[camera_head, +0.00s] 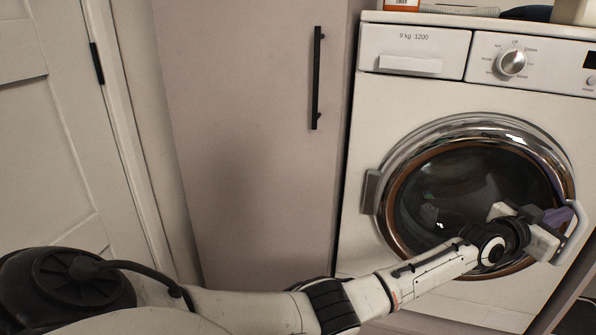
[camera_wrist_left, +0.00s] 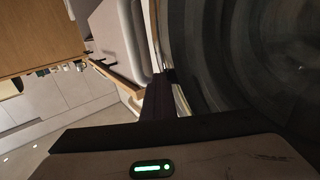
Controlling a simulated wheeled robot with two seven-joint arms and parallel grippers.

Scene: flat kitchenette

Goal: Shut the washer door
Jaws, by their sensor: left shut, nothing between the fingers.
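The white washer (camera_head: 440,115) stands at the right in the head view. Its round door (camera_head: 455,180) has a chrome ring and dark glass, with a hinge at its left. The door lies at or very near the washer front; I cannot tell whether it is latched. A pale door handle (camera_head: 578,232) is at its right edge, and it also shows in the left wrist view (camera_wrist_left: 132,40). My left gripper (camera_head: 558,215) is shut and empty by the handle, in front of the door's right side. Its dark fingers (camera_wrist_left: 160,95) hide part of the rim. My right gripper is out of view.
A tall cupboard (camera_head: 250,130) with a black bar handle (camera_head: 316,80) stands left of the washer. A white panelled door (camera_head: 40,150) is at the far left. Boxes stand on the washer top. A control knob (camera_head: 512,62) is above the washer door.

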